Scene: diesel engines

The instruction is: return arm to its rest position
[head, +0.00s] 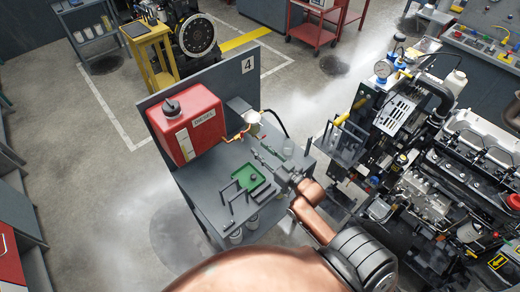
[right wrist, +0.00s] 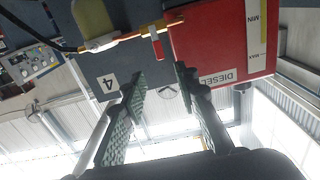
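My right arm, copper and grey, reaches in from the bottom of the head view over a grey workbench (head: 205,187). My right gripper (head: 262,157) is above the bench, in front of the red diesel tank (head: 188,124) and to its right. In the right wrist view the two fingers of the gripper (right wrist: 157,80) stand apart with nothing between them. The red tank (right wrist: 215,45) shows beyond them at the upper right of that view. My left gripper is not in view.
A green tray (head: 239,184) and small grey holders are on the bench below my gripper. A diesel engine (head: 440,180) stands close on the right. The floor left of the bench is clear.

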